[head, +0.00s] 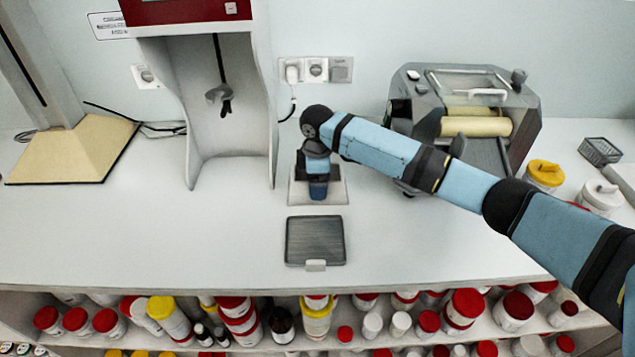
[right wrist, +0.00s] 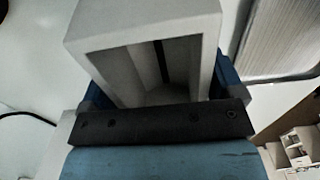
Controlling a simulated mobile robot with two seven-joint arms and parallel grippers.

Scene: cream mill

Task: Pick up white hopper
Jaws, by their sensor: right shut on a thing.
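The white hopper (right wrist: 140,50) fills the middle of the right wrist view. It is a square, thick-walled, box-like piece with an open dark inside. My right gripper (right wrist: 160,95) is shut on it, with blue fingers at both sides of its walls. In the head view my right gripper (head: 318,188) points down at the counter, between the tall white machine and the roller mill. A pale square edge (head: 336,198) shows around the fingers there; the gripper hides most of what it holds. I cannot tell whether the hopper touches the counter. My left gripper is not in view.
The roller mill (head: 480,127) stands at the right behind my arm. A tall white machine with a red panel (head: 185,10) stands at the left. A dark flat tray (head: 315,240) lies in front of the gripper. The counter's front left is clear. Jars fill the shelf below.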

